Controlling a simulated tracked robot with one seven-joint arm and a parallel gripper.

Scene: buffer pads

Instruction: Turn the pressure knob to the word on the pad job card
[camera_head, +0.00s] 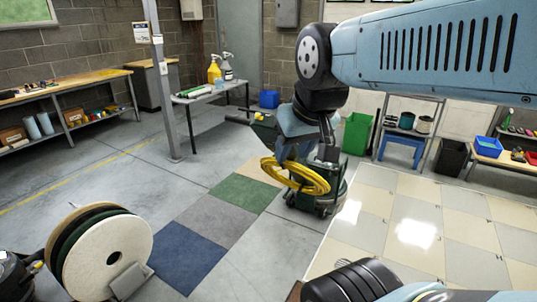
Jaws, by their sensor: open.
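My arm (430,50) crosses the top right and bends down at a black joint. My gripper (308,152) appears below it, open, in front of the floor machine, with no object seen held; its fingertips are hard to separate from the machine. The dark green floor machine (322,202) has a coiled yellow cord (295,177) and a handle (263,127) at its left. Buffer pads (105,255), white, green, black and tan, stand on edge at the lower left. I cannot make out the pressure knob.
Blue, grey, green and tan floor squares (215,220) lie before the machine. A post (163,90) stands left. The centre-left floor is clear.

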